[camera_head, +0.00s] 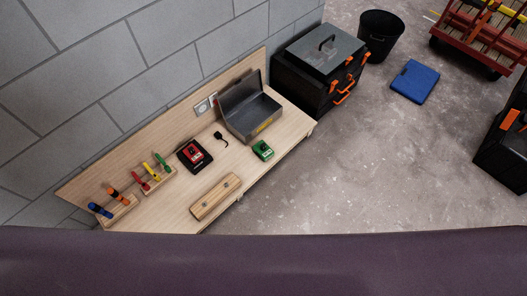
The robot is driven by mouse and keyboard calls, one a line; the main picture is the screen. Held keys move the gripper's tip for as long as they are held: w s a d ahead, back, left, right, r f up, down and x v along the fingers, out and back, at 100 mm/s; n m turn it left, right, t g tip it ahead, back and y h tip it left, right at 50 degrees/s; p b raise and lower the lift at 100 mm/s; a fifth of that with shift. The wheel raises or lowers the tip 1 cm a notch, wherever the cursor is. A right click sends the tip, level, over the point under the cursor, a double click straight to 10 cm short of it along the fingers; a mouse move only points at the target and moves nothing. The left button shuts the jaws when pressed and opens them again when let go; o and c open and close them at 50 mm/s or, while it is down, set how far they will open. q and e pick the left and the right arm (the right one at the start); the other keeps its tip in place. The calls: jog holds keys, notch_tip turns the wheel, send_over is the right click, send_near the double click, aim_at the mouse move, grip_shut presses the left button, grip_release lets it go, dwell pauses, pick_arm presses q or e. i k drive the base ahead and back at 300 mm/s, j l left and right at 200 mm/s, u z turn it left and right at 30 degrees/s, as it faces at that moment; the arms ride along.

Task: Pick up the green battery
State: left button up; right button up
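The green battery (263,150) is a small green and dark block. It lies on the wooden bench (168,213) near its front edge, in front of the open grey metal box and to the right of the wooden box. A red and black device (195,154), perhaps a charger, sits further left on the bench. Neither of my grippers shows in the head view.
An open grey metal box (257,119) stands behind the battery. A wooden box (215,196) lies at the front edge; coloured-handled tools (150,172) stand in racks at left. A black toolbox (308,84) adjoins the bench's right end. The concrete floor (350,190) in front is clear.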

aim_at(262, 149)
jog(key=i+l+u, duration=0.15)
jog(key=u, duration=0.25)
jog(key=l+u, duration=0.4)
jog(key=i+l+u, duration=0.1)
jog(key=l+u, duration=0.3)
jog(key=j, duration=0.1)
